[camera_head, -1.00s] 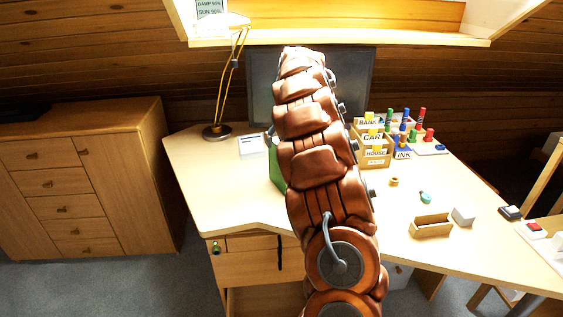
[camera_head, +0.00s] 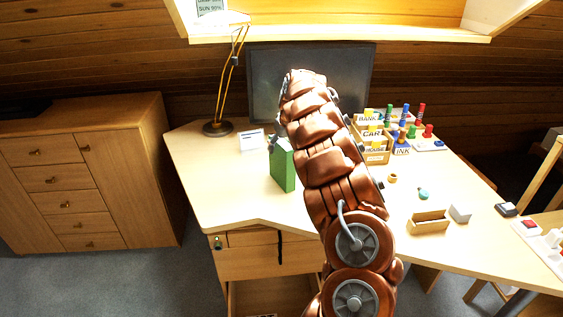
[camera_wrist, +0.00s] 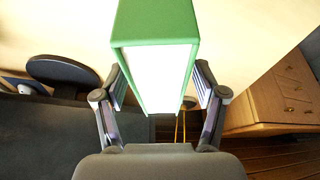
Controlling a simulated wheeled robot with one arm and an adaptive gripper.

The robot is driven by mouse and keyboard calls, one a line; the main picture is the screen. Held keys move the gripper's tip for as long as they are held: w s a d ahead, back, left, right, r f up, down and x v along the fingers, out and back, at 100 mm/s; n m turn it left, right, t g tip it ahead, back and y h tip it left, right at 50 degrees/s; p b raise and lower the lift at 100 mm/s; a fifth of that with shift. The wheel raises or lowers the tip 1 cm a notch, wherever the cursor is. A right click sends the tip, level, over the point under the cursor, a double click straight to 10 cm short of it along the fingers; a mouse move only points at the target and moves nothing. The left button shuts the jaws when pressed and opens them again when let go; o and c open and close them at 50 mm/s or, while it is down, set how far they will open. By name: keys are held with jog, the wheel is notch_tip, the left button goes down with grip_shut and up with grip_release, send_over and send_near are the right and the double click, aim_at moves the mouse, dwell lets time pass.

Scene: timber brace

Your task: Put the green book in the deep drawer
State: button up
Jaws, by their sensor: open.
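The green book (camera_head: 283,166) stands upright on the desk, left of my arm. In the wrist view its green cover and white page block (camera_wrist: 157,75) fill the space between my fingers. My gripper (camera_wrist: 161,88) is open, with one finger on each side of the book; I cannot tell whether either touches it. In the head view the gripper is mostly hidden behind my arm, at the book's top. Under the desk's left part, a tall drawer front (camera_head: 250,264) sits below a shallow one (camera_head: 252,238).
A lamp (camera_head: 218,128) and a white card (camera_head: 250,140) stand left of the book. A dark monitor (camera_head: 350,75) is behind. Labelled boxes (camera_head: 377,158), an open tray (camera_head: 428,226) and small items lie to the right. The front left desktop (camera_head: 225,195) is clear.

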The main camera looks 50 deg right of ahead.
jog(key=shift+w+f, duration=0.25)
jog(key=shift+f, duration=0.25)
jog(key=shift+f+b, duration=0.25)
jog(key=shift+b, duration=0.3)
dwell(0.5)
jog(key=shift+c, duration=0.4)
grip_shut()
dwell(0.4)
